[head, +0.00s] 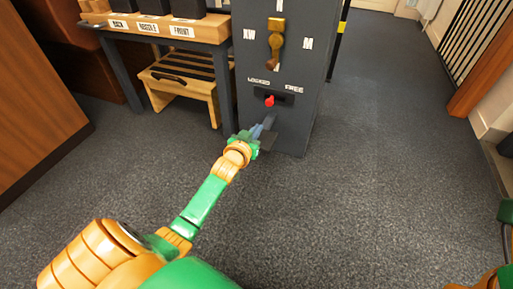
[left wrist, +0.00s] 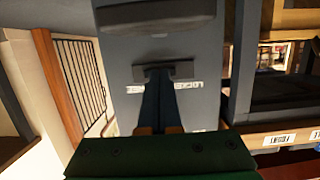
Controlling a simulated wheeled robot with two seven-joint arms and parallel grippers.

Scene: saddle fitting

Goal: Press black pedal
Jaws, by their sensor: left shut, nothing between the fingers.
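A dark grey upright cabinet (head: 270,75) stands ahead, with a red knob (head: 269,101) in a slot between the labels LOCKED and FREE. A dark, broad pedal-like block (left wrist: 155,18) juts from the cabinet face at the top of the left wrist view, which shows the cabinet upside down. In the head view it sits low on the cabinet and is mostly hidden by my gripper. My left gripper (head: 264,127) is shut and empty, in front of the cabinet just below the red knob. Its fingers (left wrist: 160,85) point toward the slot; contact cannot be told.
A brass handle (head: 276,40) is higher on the cabinet. A table (head: 205,32) with labelled dark blocks stands to the left, with a slatted wooden stool (head: 185,85) beneath. A wooden panel (head: 40,100) is far left. The carpet at right (head: 390,130) is clear.

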